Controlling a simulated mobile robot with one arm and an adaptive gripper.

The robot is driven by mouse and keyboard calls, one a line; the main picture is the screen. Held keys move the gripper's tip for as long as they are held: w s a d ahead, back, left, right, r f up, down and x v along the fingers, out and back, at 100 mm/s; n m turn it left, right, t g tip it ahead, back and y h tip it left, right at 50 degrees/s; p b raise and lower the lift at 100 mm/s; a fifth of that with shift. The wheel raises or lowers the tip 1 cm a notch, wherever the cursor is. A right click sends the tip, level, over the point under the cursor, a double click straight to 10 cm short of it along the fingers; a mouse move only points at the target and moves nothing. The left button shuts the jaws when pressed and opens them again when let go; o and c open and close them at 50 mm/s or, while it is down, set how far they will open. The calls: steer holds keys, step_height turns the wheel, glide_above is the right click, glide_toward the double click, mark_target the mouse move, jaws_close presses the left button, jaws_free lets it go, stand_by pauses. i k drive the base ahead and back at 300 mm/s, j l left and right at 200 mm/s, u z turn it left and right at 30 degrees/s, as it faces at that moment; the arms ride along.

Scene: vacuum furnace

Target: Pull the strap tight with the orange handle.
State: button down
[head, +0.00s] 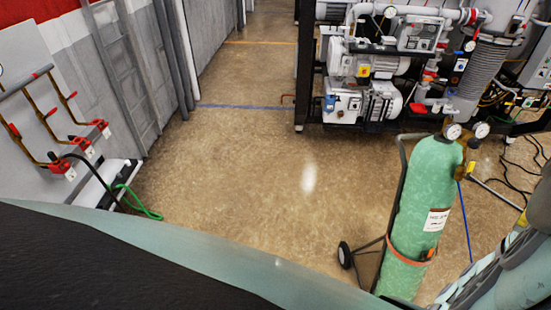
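An orange strap (408,259) runs around the lower part of a green gas cylinder (425,200) at the right of the head view. A small orange-brown piece shows at the strap's right end, but it is too small to tell whether it is the handle. The cylinder stands slightly tilted on a dark wheeled cart (365,249). I cannot tell how tight the strap is. Part of my arm shows at the lower right, close to the cylinder. My gripper is not in view.
Gauges (453,131) sit on the cylinder's top. Vacuum equipment (375,75) stands behind, with black cables (515,170) on the floor at right. Wall pipes (40,125) and a green hose (140,205) are at left. The middle floor (250,180) is clear.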

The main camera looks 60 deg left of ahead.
mark_target(429, 253)
steer(key=i+j+z, duration=0.6)
steer(key=j+z, duration=0.15)
steer(key=i+j+z, duration=0.15)
steer(key=j+z, duration=0.25)
